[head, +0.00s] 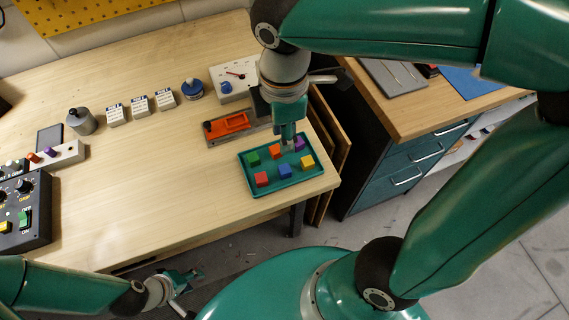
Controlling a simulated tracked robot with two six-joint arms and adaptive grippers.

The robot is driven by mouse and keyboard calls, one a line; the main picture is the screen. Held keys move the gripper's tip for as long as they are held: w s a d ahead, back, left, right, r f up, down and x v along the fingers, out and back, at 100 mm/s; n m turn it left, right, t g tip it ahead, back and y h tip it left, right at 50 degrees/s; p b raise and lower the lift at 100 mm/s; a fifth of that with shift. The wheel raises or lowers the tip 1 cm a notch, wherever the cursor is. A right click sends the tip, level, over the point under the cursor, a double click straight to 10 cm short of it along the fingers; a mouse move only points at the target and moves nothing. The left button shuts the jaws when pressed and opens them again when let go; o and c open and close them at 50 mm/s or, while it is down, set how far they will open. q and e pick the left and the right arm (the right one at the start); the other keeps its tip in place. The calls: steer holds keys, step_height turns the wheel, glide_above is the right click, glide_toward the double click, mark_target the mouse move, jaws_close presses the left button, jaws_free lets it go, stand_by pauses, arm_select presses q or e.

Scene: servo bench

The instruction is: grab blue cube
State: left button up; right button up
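The blue cube (285,171) sits in the front middle of a teal tray (252,188) at the right end of the wooden bench. A red cube (261,179) is to its left and a yellow cube (307,161) to its right. Behind are a green cube (253,159), an orange cube (274,153) and a purple cube (299,144). My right gripper (288,142) points down over the back of the tray, near the orange and purple cubes and apart from the blue cube. Its finger gap is unclear. My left gripper (190,289) is low, off the bench's front edge, and looks open and empty.
An orange part on a grey plate (227,126) lies just behind the tray. A white box (234,80), a blue round part (192,88) and several white labelled blocks (139,104) stand farther back. The bench's right edge is close to the tray. The middle front of the bench is clear.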

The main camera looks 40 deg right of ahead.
glide_above(281, 170)
step_height(281, 170, down, 9)
steer(key=shift+s+a+f, duration=0.1)
steer(key=shift+a+f, duration=0.05)
steer(key=f, duration=0.5)
steer(key=shift+d, duration=0.2)
steer(key=c, duration=0.3)
